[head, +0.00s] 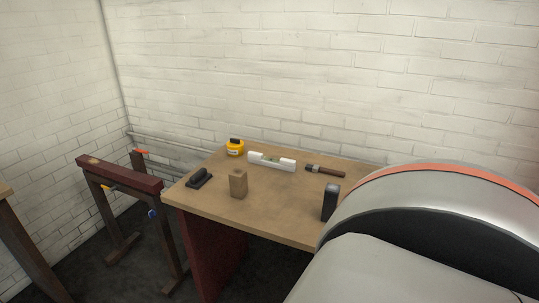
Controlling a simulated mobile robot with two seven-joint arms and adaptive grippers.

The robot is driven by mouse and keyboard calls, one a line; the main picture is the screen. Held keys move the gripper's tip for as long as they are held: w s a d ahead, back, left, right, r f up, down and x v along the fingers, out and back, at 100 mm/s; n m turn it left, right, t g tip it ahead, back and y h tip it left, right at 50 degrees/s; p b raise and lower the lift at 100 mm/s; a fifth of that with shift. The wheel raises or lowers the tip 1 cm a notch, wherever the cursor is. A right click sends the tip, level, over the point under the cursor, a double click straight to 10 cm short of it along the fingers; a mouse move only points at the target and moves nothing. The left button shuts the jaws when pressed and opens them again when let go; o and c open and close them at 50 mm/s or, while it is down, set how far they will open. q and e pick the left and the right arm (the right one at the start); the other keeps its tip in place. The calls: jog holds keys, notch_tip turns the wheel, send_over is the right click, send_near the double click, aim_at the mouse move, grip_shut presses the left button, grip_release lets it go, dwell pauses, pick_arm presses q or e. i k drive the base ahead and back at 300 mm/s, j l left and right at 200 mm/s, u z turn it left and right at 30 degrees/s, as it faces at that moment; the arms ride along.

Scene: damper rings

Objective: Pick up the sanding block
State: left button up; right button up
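A dark block with a raised, rounded handle on a flat base (199,178) lies near the left edge of the workbench; it looks like the sanding block. A brown wooden-looking block (238,185) stands upright to its right, apart from it. Neither of my grippers is in view, so nothing is seen near or holding the sanding block.
The workbench (285,211) also bears a yellow tape measure (235,148), a white level (271,162), a brown-handled tool (325,171) and a dark upright box (331,202). A sawhorse (122,175) stands left. The bench's right part is hidden.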

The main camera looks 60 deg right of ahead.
aim_at(199, 180)
jog(key=z, duration=1.55)
